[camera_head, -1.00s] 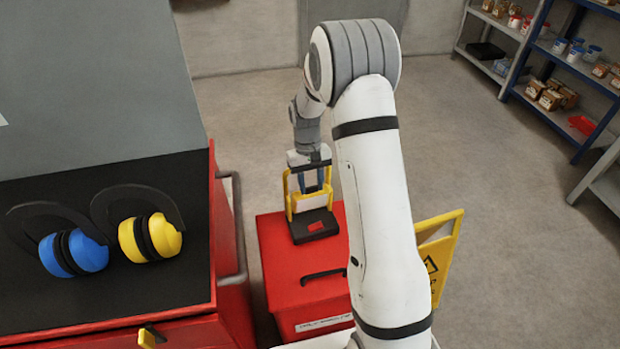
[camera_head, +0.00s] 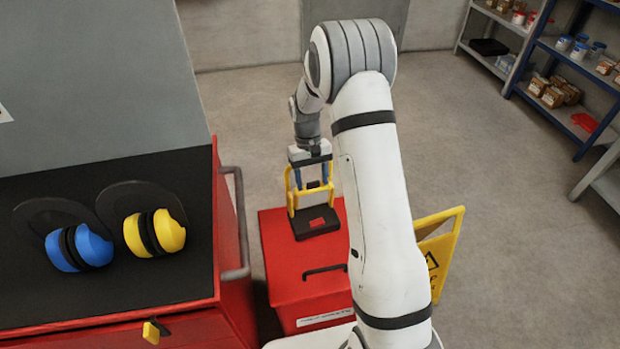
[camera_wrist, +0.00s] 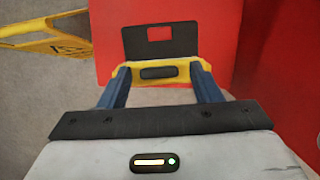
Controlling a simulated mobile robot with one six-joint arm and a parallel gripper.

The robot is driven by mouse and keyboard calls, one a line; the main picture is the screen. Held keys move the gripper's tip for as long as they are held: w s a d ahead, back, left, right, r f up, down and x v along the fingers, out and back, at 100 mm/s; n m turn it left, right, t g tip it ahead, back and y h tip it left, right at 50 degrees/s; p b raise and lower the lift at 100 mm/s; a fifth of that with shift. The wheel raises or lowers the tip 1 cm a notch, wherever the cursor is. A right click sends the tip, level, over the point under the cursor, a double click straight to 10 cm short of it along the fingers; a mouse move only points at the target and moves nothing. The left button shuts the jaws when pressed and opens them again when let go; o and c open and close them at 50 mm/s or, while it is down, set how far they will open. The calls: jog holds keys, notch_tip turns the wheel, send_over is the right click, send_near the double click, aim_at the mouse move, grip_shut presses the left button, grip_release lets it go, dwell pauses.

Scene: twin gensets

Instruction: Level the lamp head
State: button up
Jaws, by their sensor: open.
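My gripper (camera_head: 312,180) is open, pointing down at the top of the yellow frame. In the wrist view its two blue fingers (camera_wrist: 160,82) stand apart at either side of the bar; contact cannot be told. The lamp head's tilt cannot be made out.
The red cabinet (camera_head: 285,265) has a dark handle in front. A yellow warning sign (camera_head: 440,255) stands to its right. Blue earmuffs (camera_head: 85,248) and yellow earmuffs (camera_head: 160,232) lie on the black bench top at left. Shelves (camera_head: 570,85) stand at back right; the floor between is clear.

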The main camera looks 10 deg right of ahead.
jog(key=shift+r, duration=0.1)
jog(key=v, duration=0.7)
jog(key=shift+r, duration=0.3)
jog(key=shift+w, duration=0.15)
